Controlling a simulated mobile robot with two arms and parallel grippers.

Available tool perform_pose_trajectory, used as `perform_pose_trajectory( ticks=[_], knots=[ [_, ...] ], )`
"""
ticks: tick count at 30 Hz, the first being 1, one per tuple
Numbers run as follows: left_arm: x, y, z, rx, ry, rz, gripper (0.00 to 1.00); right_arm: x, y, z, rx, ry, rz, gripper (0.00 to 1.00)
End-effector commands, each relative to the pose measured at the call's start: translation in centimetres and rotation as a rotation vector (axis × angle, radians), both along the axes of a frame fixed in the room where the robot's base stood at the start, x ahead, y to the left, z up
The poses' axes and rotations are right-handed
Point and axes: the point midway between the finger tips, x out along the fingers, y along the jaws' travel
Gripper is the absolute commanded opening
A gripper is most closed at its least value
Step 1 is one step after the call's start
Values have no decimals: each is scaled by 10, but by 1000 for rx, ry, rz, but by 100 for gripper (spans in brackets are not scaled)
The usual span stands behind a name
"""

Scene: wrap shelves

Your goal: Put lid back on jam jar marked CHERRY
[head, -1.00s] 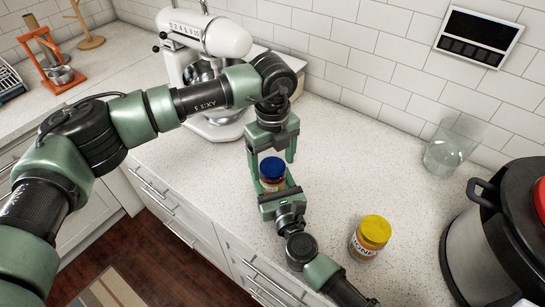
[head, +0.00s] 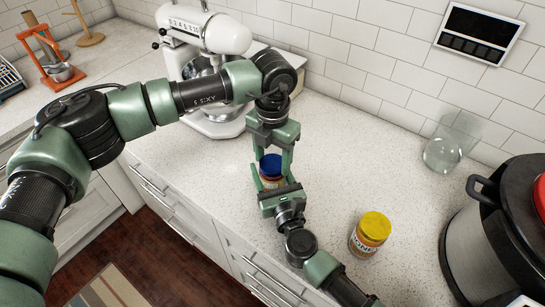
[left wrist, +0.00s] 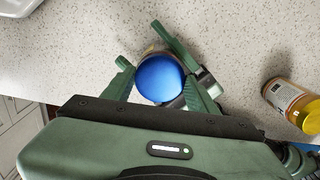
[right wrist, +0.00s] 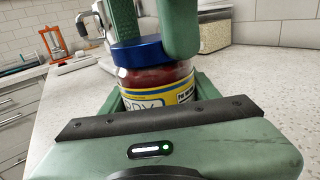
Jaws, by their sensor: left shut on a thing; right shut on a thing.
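The jam jar (right wrist: 160,80) stands upright on the counter with a yellow and white label; only its end letters, which look like "RRY", show in the right wrist view. The blue lid (left wrist: 160,80) is at the jar's mouth and looks slightly off to the left in the right wrist view (right wrist: 138,52); I cannot tell if it is fully seated. My left gripper (head: 272,160) comes from above and is shut on the lid. My right gripper (head: 275,190) is low at the counter, shut around the jar's body.
A honey jar (head: 369,238) with a yellow lid stands to the right of my right arm. A clear glass (head: 443,150) and a large pot (head: 490,235) are farther right. A white stand mixer (head: 205,40) is behind my left arm. The counter between is clear.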

Motion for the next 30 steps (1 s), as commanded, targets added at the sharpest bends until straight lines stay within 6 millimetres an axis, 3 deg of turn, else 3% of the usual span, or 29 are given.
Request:
perform_pose_trajectory(
  ticks=[9,15,21,22,24,30],
  knots=[
    [1,0,0,1,-2,-785,9,0,0,-1,0,1,0,0],
    [0,0,-1,1,-1,-1212,9,0,0,-1,0,1,0,0],
    [1,0,-1,1,-1,-1267,9,0,0,-1,0,1,0,0],
    [1,0,-1,1,-1,-1266,66,0,0,-1,0,1,0,0],
    [0,0,-1,1,-1,-1266,83,0,0,-1,0,1,0,0],
    [0,0,-1,0,-1,-1265,83,0,0,-1,0,1,0,0]
  ],
)
